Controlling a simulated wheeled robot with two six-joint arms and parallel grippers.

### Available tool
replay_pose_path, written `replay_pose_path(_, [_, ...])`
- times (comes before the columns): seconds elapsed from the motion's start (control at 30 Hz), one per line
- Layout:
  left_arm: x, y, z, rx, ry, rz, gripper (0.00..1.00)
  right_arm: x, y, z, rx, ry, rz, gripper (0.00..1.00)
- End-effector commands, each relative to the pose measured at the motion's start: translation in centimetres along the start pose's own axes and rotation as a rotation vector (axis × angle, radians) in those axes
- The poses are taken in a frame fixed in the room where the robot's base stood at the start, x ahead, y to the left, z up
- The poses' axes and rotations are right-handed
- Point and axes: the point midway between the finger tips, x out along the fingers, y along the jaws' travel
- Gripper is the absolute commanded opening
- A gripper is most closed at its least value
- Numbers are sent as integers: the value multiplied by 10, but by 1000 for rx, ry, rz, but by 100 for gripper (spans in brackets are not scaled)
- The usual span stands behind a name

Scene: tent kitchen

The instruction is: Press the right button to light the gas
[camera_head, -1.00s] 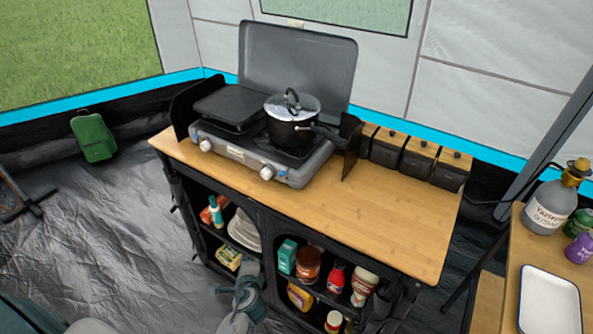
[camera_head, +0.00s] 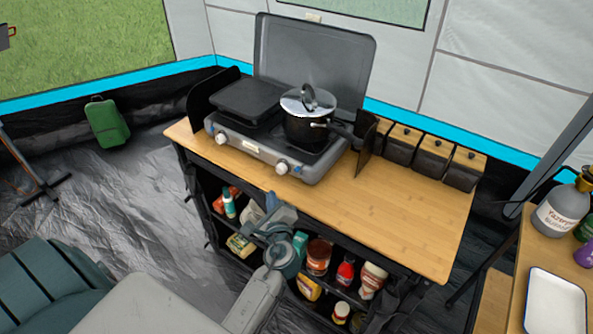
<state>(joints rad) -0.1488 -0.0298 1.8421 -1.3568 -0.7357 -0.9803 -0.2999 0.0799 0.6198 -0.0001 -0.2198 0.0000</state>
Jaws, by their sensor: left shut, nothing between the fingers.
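The grey two-burner gas stove (camera_head: 252,150) stands on the wooden counter with its lid raised. Its right button, a round light knob (camera_head: 282,168), is on the front panel below the pot. The left knob (camera_head: 221,138) is further left on the same panel. My left gripper (camera_head: 272,203) is shut and empty. It appears just below the right knob, in front of the counter's front edge and the shelves, apart from the knob. My right gripper is not in view.
A lidded black pot (camera_head: 306,127) sits on the right burner, its handle pointing right. The counter (camera_head: 400,220) is clear at right, with several dark canisters (camera_head: 432,158) behind. Open shelves below hold jars and bottles. A side table with a white tray (camera_head: 555,303) stands at right.

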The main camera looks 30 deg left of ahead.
Motion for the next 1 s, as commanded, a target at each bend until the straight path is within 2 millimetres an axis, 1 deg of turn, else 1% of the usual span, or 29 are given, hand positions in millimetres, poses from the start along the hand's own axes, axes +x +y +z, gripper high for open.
replay_pose_path(0.17, [8,-5,-6,-1,0,0,0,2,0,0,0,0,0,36])
replay_pose_path(0.5, [41,-28,-31,-3,1,0,0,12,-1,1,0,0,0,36])
replay_pose_path(0.7, [55,-39,-41,-2,0,0,0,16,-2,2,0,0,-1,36])
replay_pose_path(1.0, [61,-44,-45,-1,1,1,0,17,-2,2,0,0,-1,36])
